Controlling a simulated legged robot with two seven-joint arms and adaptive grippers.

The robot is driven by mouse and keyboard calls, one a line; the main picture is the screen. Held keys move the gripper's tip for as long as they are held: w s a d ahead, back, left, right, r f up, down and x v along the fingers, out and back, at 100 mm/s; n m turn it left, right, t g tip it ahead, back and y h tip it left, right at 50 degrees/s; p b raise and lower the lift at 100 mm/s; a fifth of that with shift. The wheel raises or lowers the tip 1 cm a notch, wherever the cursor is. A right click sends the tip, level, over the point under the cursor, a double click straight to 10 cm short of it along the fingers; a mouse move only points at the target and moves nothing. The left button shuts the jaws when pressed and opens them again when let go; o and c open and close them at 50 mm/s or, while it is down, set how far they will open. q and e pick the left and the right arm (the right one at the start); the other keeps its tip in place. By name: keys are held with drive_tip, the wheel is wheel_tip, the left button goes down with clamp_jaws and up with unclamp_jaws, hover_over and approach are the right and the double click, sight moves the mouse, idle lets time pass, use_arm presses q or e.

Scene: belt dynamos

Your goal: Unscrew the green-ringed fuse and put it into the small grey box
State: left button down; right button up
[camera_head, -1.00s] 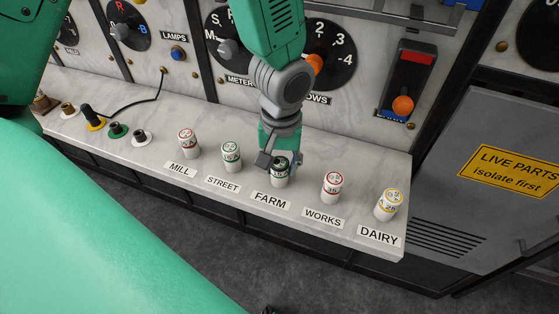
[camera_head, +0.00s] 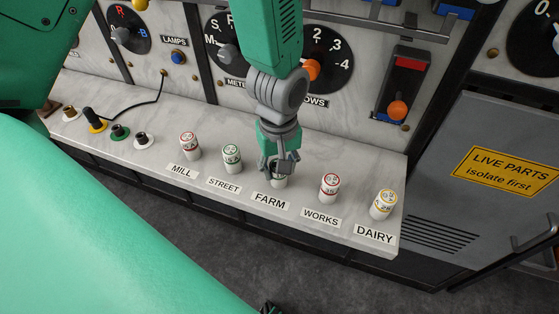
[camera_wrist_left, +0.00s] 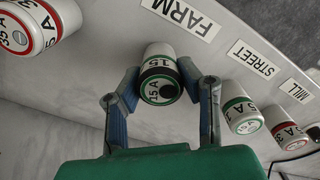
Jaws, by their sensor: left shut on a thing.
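The fuse above the FARM label is white with a green ring and a black band marked 15 A; it shows in the left wrist view (camera_wrist_left: 160,62) and, mostly covered, in the head view (camera_head: 279,182). My left gripper (camera_head: 280,168) points down over it, its two fingers shut on either side of its top. The fuse is upright on the marble ledge; I cannot tell how far it is unscrewed. Another green-ringed fuse (camera_head: 232,158) stands above the STREET label. I see no small grey box.
Red-ringed MILL (camera_head: 190,147) and WORKS (camera_head: 329,188) fuses and the yellow-ringed DAIRY fuse (camera_head: 382,205) stand along the marble ledge (camera_head: 330,232). Dials and an orange-knobbed lever (camera_head: 397,108) are on the panel behind. A grey cabinet (camera_head: 500,120) stands at right.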

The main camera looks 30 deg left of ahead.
use_arm(q)
drive_tip(key=n+p, duration=0.3)
drive_tip(key=n, duration=0.3)
drive_tip(key=shift+s, duration=0.1)
drive_tip(key=n+p, duration=0.2)
drive_tip(key=n, duration=0.1)
drive_tip(key=shift+s+d+n+p, duration=0.2)
drive_tip(key=shift+n+p, duration=0.2)
drive_tip(key=shift+n, duration=0.5)
drive_tip(key=c, duration=1)
unclamp_jaws()
drive_tip(key=shift+w, duration=0.15)
drive_tip(key=shift+a, duration=0.1)
drive_tip(key=shift+w, duration=0.1)
